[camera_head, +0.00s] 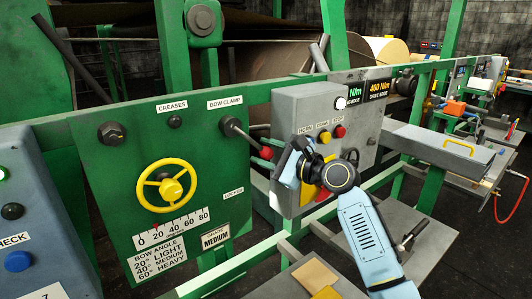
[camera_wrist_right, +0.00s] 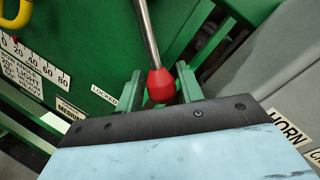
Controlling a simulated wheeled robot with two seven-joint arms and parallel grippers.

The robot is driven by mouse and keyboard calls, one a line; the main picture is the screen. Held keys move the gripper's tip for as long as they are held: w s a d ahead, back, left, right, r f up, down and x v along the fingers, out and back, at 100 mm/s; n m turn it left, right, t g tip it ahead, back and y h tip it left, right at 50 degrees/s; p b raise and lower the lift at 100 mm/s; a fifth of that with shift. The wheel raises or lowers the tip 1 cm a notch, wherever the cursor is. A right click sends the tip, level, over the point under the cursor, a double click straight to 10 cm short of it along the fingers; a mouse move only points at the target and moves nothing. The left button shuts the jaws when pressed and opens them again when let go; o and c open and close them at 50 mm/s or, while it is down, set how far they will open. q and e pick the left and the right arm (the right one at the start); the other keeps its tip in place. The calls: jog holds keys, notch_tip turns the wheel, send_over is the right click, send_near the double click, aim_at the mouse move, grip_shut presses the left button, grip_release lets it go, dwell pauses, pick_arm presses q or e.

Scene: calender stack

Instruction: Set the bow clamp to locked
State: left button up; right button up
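The bow clamp lever (camera_head: 242,137) is a metal rod with a red knob (camera_head: 266,152) on the green panel. It slants down to the right from its pivot, under the BOW CLAMP label (camera_head: 225,103). The LOCKED label (camera_head: 233,191) is lower, below the lever. My right gripper (camera_head: 279,160) is at the knob. In the right wrist view, the red knob (camera_wrist_right: 161,86) is between the two fingers (camera_wrist_right: 159,80), which stand apart with a gap showing beside the knob. The rod (camera_wrist_right: 147,35) runs up from it. My left gripper is not in view.
A yellow handwheel (camera_head: 168,186) and a black knob (camera_head: 111,133) are on the green panel (camera_head: 120,165) to the left. A grey control box (camera_head: 310,110) with buttons stands close behind my right gripper.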

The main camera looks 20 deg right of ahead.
grip_shut()
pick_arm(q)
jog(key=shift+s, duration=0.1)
